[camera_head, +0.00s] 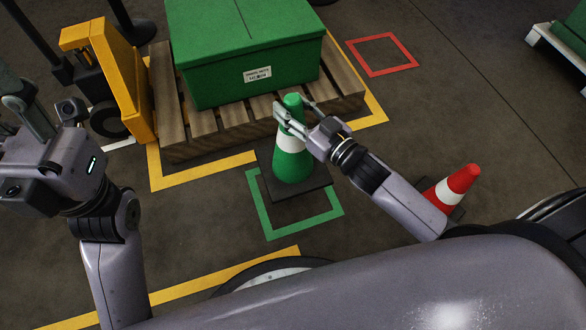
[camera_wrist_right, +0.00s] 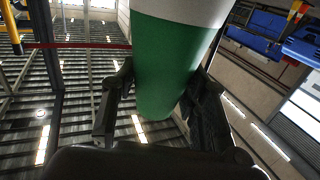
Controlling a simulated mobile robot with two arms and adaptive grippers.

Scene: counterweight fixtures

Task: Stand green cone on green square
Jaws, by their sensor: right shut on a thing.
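The green cone (camera_head: 289,167) has a white band and a dark square base. My right gripper (camera_head: 296,116) is shut on its upper part, from the right. The cone is nearly upright, and its base overlaps the far part of the green square (camera_head: 267,224) outlined on the floor. A dark patch like a shadow shows below the base; I cannot tell whether the base touches the floor. In the right wrist view the cone (camera_wrist_right: 170,65) stands between the two dark fingers. My left gripper (camera_head: 43,112) is at the far left, away from the cone; its fingers are unclear.
A green box (camera_head: 242,52) sits on a wooden pallet (camera_head: 181,142) just behind the cone, with a yellow machine (camera_head: 131,83) to its left. A red square (camera_head: 382,72) is marked farther back.

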